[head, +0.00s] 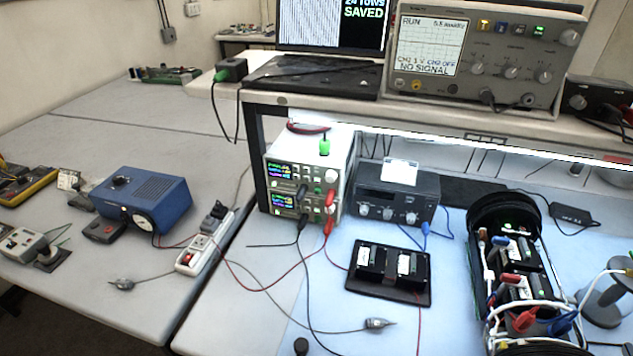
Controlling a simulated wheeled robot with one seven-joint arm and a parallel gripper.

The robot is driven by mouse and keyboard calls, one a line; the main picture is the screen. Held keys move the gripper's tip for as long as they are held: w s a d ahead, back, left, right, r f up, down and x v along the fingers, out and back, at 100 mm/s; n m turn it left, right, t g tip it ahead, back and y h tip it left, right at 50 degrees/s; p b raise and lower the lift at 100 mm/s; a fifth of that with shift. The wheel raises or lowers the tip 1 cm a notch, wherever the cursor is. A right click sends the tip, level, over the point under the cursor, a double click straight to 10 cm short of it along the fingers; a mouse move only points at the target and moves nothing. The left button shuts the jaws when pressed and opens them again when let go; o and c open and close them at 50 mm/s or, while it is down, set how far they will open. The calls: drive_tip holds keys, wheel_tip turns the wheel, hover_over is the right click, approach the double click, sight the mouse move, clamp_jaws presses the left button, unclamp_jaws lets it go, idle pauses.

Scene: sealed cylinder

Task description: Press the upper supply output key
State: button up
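Two stacked bench supplies stand under the shelf at the middle left of the head view. The upper supply (307,176) has a lit coloured display (281,171) and a knob at its right. The lower supply (311,205) also has a lit display. Red and black leads are plugged into the right and lower parts of their fronts. The upper supply's output key is too small to make out for certain. My gripper is not in view.
An oscilloscope (488,55) and laptop sit on the shelf above. A black box (397,190) stands right of the supplies. Loose leads cross the mat in front, which has some clear room. An open black cylinder (505,215) with wiring lies at right, a blue box (143,200) at left.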

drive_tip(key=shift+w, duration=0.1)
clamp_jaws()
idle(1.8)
